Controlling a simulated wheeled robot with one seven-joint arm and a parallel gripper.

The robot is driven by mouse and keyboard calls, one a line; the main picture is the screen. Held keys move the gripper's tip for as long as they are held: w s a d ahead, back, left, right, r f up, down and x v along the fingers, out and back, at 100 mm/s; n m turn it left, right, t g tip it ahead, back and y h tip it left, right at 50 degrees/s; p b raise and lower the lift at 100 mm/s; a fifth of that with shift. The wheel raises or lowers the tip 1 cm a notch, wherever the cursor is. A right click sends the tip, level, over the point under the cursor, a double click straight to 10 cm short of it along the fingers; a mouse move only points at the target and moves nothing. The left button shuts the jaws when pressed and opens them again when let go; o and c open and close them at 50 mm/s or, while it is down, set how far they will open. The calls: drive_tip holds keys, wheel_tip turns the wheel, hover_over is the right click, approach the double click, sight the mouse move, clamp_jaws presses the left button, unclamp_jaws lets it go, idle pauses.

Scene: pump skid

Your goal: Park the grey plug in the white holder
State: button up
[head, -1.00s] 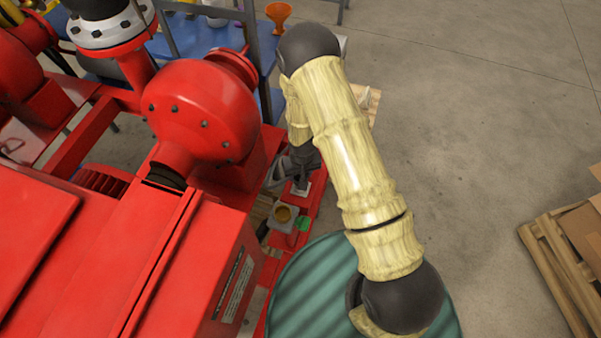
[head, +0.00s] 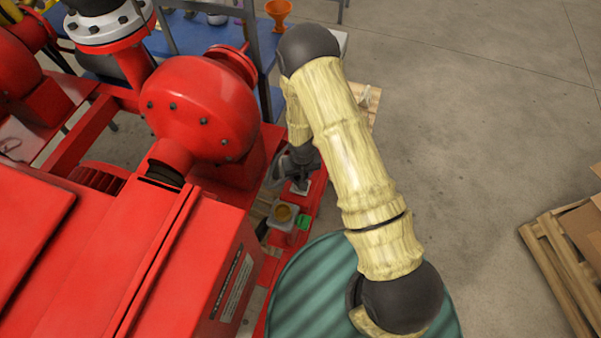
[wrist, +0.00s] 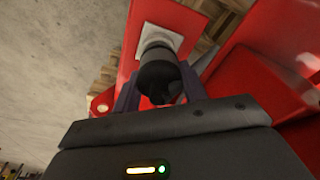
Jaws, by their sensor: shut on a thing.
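My gripper (wrist: 160,92) is shut on the dark grey plug (wrist: 158,72), with one finger on either side of it. The white holder (wrist: 162,40) is a pale square plate on the red skid rail, directly beyond the plug in the wrist view. The plug's far end overlaps the holder there; I cannot tell how deep it sits or whether it touches. In the head view my gripper (head: 291,168) is low beside the red pump, partly hidden by my arm. A corner of the white holder (head: 301,187) shows just below it; the plug is not clear there.
A pale square fitting with a brown round centre (head: 283,214) and a small green piece (head: 304,222) sit nearby on the rail. The red pump housing (head: 203,110) stands close on the left. A green ribbed drum (head: 310,290) is in front. Open floor lies right.

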drive_tip(key=shift+f+b, duration=0.75)
drive_tip(key=shift+f, duration=0.3)
idle(0.4)
drive_tip(key=o, duration=1.2)
drive_tip(key=r, duration=0.5)
drive_tip(key=s+r, duration=0.1)
drive_tip(key=r, duration=0.5)
drive_tip(key=s+r+b, duration=0.1)
drive_tip(key=r, duration=0.5)
drive_tip(key=shift+d+r, duration=0.15)
drive_tip(key=shift+d, duration=0.05)
drive_tip(key=shift+d, duration=0.1)
drive_tip(key=s+d+r+m, duration=0.1)
drive_tip(key=s+d+r, duration=0.2)
drive_tip(key=d+r, duration=0.1)
drive_tip(key=s+d+r+m+p, duration=0.1)
drive_tip(key=s+d+r, duration=0.3)
drive_tip(key=r, duration=0.2)
drive_tip(key=s+d+r+t, duration=0.1)
drive_tip(key=s+d+r, duration=0.2)
drive_tip(key=d+r, duration=0.2)
drive_tip(key=shift+s+r+m, duration=0.1)
drive_tip(key=shift+s+m, duration=0.25)
drive_tip(key=shift+m, duration=0.05)
